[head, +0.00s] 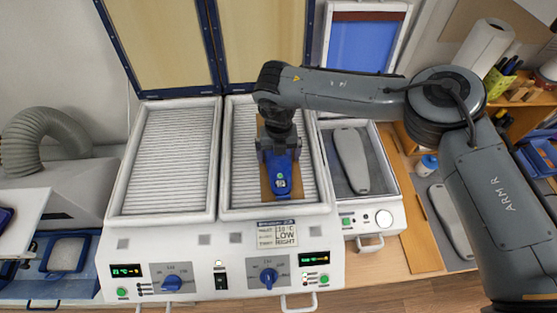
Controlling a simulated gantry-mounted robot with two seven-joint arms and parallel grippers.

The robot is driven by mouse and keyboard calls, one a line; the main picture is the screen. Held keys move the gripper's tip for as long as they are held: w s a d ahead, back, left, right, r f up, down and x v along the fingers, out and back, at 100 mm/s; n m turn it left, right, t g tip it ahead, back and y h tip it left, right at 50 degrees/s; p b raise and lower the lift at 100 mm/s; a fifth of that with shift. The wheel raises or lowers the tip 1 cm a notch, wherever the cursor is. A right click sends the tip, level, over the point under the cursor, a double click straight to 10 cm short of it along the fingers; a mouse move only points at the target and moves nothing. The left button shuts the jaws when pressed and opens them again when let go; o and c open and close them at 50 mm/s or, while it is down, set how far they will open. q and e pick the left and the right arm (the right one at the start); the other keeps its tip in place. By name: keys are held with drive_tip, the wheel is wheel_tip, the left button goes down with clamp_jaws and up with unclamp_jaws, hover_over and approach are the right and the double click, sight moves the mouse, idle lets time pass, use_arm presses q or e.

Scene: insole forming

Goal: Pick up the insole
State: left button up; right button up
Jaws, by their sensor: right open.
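A narrow blue piece (281,184) with a small pale label, which looks like the insole, lies on a tan strip (266,184) in the right bay of the white heating unit. My right gripper (279,158) is over its far part, pointing down, with the jaws open. The gripper hides the far part of the blue piece, and I cannot tell whether the fingers touch it. My left gripper is not in view.
The right bay (240,165) and left bay (170,165) have ribbed floors and raised rims; the left is empty. Their lids (165,40) stand open behind. A grey sole-shaped form (351,160) lies in the unit at right. Another grey form (452,222) lies further right.

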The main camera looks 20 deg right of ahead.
drive_tip(key=c, duration=0.8)
drive_tip(key=shift+r, duration=0.1)
